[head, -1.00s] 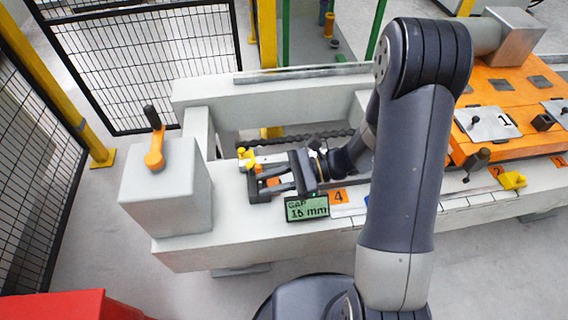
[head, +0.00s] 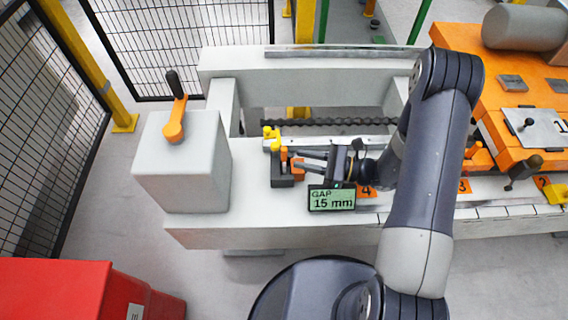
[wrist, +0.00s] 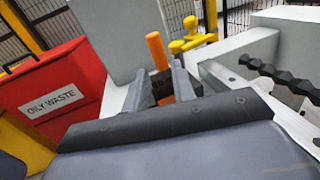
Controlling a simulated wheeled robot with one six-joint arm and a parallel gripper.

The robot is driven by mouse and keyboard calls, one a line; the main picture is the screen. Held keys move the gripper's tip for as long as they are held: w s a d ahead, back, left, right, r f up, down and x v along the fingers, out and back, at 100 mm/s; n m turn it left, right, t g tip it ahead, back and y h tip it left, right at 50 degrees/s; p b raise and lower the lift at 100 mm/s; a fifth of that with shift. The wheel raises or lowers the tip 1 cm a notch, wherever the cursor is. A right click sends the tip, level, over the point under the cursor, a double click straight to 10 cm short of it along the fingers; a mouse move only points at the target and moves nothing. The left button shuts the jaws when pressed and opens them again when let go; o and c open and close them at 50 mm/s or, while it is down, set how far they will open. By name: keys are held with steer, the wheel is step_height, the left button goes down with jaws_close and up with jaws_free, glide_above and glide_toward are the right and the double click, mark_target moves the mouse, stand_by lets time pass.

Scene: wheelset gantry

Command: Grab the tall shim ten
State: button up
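A dark block-like holder (head: 284,181) sits on the grey beam near its left end, with an upright orange piece (head: 283,158) and yellow knobs (head: 270,138) at it. No shim label is legible, so I cannot tell which piece is the tall shim ten. My gripper (head: 297,162) points left at the holder from its right side, with its fingers apart. In the wrist view an orange cylinder (wrist: 157,50) stands just beyond the open fingers (wrist: 163,84), with a dark part between the tips. The yellow knobs (wrist: 188,36) are right of it. Contact is not clear.
A display (head: 332,198) reading "GAP 15 mm" stands in front of my gripper. A grey block with an orange-based lever (head: 174,131) is to the left. A red oily waste bin (wrist: 55,92) is at left in the wrist view. An orange plate (head: 508,93) lies at right.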

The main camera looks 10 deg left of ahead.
mark_target(284, 155)
steer(key=shift+a, duration=3.05)
steer(key=shift+w, duration=0.1)
steer(key=shift+c, duration=0.2)
jaws_close()
